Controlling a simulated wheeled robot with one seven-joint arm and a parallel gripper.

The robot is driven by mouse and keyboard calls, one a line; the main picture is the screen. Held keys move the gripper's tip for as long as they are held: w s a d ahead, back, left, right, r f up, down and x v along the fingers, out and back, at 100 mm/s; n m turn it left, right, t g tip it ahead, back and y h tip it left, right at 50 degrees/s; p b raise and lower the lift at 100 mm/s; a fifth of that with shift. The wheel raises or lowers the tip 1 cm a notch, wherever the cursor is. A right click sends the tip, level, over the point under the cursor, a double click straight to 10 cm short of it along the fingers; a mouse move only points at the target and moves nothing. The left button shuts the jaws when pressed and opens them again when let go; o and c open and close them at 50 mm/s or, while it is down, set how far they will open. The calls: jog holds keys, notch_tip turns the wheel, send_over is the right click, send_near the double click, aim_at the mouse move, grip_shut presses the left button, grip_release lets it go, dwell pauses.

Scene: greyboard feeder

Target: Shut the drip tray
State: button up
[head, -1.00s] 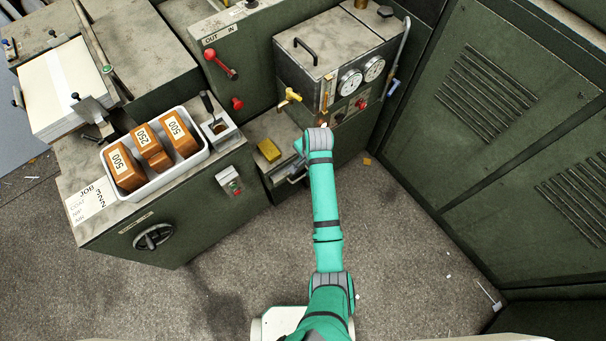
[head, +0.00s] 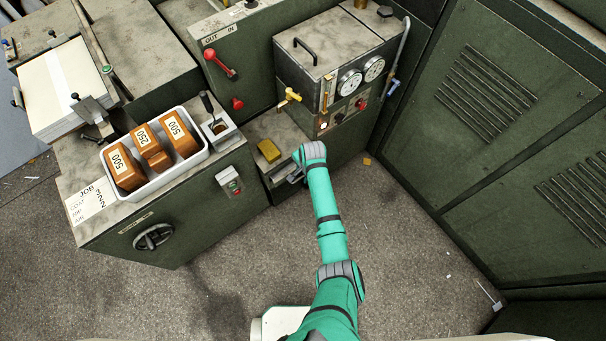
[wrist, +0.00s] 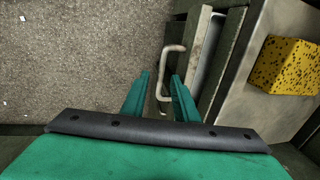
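The drip tray (wrist: 200,49) is a narrow drawer under the ledge of the green machine. In the wrist view a pale strip of its inside shows behind its front, so it stands slightly out. Its bent metal handle (wrist: 167,68) sticks out from the front. My gripper (wrist: 160,77) is open, with its two teal fingers apart. The handle shows between and just beyond the fingertips; I cannot tell whether they touch it. In the head view the tray (head: 281,180) is partly hidden by my arm.
A yellow sponge (head: 269,151) lies on the ledge above the tray; it also shows in the wrist view (wrist: 285,66). A gauge box (head: 340,62) stands behind. Louvred green panels (head: 520,110) are at the right. The floor in front is clear.

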grip_shut()
dwell(1.4)
